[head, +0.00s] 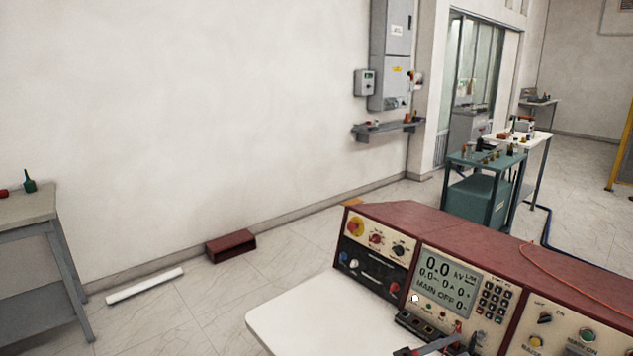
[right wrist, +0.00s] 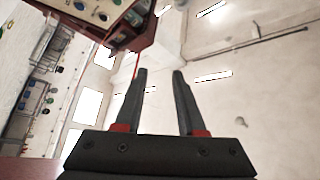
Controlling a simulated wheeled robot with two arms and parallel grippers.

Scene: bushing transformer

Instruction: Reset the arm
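My right gripper (right wrist: 158,95) shows in the right wrist view, with two dark grey fingers that have red pieces at their bases. The fingers stand apart with nothing between them, so it is open and empty. It points up toward bright ceiling lights. At the bottom edge of the head view a grey bar with red and dark parts (head: 440,345) lies in front of the console; I cannot tell whether it is part of my gripper. My left gripper is not in view.
A red test console (head: 480,235) with a lit display (head: 445,279) stands on a white table (head: 300,320). A grey bench (head: 30,207) is at left; a red box (head: 230,245) and white tube (head: 145,285) lie on the floor. A teal cart (head: 483,185) stands behind.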

